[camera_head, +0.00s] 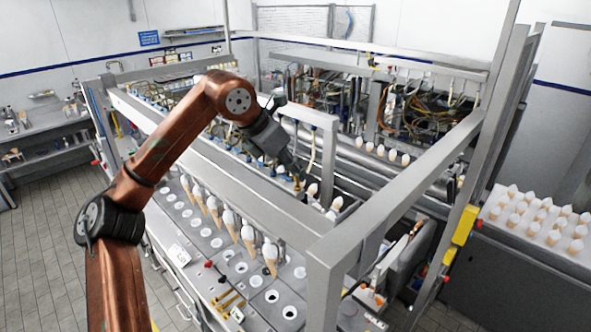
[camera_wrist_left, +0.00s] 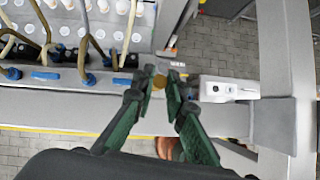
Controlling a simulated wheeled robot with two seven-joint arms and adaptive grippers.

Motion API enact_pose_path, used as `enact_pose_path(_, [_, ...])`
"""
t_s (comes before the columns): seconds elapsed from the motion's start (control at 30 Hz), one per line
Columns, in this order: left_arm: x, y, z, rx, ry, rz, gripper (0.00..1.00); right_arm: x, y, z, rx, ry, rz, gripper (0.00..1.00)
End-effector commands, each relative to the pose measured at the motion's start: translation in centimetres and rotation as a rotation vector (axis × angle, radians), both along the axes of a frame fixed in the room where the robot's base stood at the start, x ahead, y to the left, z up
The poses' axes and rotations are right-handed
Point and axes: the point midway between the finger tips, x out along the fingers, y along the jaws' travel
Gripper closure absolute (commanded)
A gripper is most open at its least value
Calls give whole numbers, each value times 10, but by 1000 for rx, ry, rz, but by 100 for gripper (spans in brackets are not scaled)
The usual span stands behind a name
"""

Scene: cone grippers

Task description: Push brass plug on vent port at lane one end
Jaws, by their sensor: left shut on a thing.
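My left gripper (camera_head: 297,186) reaches down over the rail of the cone machine in the head view. In the left wrist view the green fingers of this gripper (camera_wrist_left: 160,88) are closed around a small round brass plug (camera_wrist_left: 160,82). The plug is at the fingertips, over the end of a grey manifold rail (camera_wrist_left: 60,86). The vent port cannot be made out; the plug and fingers may cover it. I cannot tell whether the plug touches the rail. My right gripper is in neither view.
Blue fittings (camera_wrist_left: 45,76) with hoses line the rail left of the fingers. A white box (camera_wrist_left: 228,89) sits close on their right. Frame beams (camera_head: 385,205) surround the arm. Wrapped cones (camera_head: 248,235) hang in front, and more cones stand on a side table (camera_head: 492,229).

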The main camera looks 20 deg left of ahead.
Motion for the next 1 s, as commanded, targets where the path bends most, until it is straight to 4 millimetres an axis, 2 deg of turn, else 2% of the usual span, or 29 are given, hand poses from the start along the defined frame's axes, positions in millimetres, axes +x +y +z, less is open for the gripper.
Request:
enact_pose_path(0.67, [-1,1,-8,0,0,0,100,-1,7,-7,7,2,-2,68])
enact_pose_path(1.0, [-1,1,0,1,2,0,100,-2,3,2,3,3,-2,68])
